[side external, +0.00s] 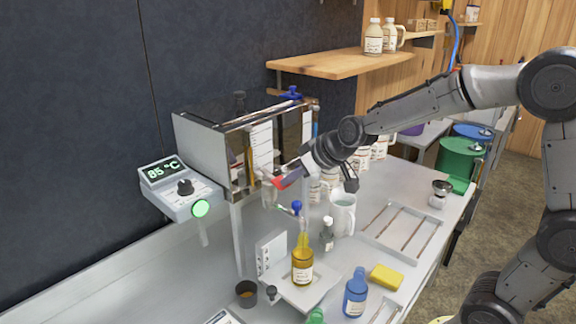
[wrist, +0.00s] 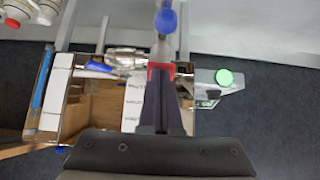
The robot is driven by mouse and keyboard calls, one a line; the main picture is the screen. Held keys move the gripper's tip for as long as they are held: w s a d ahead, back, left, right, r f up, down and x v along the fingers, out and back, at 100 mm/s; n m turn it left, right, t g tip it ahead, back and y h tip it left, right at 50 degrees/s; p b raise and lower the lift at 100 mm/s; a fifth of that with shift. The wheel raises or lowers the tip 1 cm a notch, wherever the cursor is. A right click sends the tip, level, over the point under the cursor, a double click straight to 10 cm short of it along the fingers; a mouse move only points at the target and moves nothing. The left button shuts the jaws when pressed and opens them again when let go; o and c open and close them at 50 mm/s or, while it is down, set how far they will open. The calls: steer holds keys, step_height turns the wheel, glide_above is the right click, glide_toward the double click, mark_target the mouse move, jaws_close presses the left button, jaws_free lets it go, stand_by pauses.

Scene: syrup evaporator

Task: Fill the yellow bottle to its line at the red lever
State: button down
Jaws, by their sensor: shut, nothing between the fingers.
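The yellow bottle (side external: 302,268) stands upright on the small platform below the evaporator's taps, with a white label on its front. A thin yellowish column shows above its neck; I cannot tell whether it is flowing syrup. Its fill line and liquid level are too small to make out. The red lever (side external: 287,179) sticks out at the front of the evaporator. My gripper (side external: 303,172) is shut and empty, right at the red lever. In the wrist view the red part (wrist: 160,67) shows at my fingertips (wrist: 160,78); contact is hard to tell.
A blue-knobbed tap (side external: 297,207) is just above the bottle. The evaporator (side external: 205,150) and a control box reading 85 °C (side external: 180,190) are at left. A mug (side external: 343,213), dark small bottle (side external: 327,234), blue bottle (side external: 355,295), yellow sponge (side external: 386,277) and tray (side external: 402,228) are to the right.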

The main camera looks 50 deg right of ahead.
stand_by(0.3)
steer(key=shift+r, duration=1.2)
steer(key=v, duration=1.2)
steer(key=shift+r, duration=0.4)
steer(key=shift+a+r, duration=0.1)
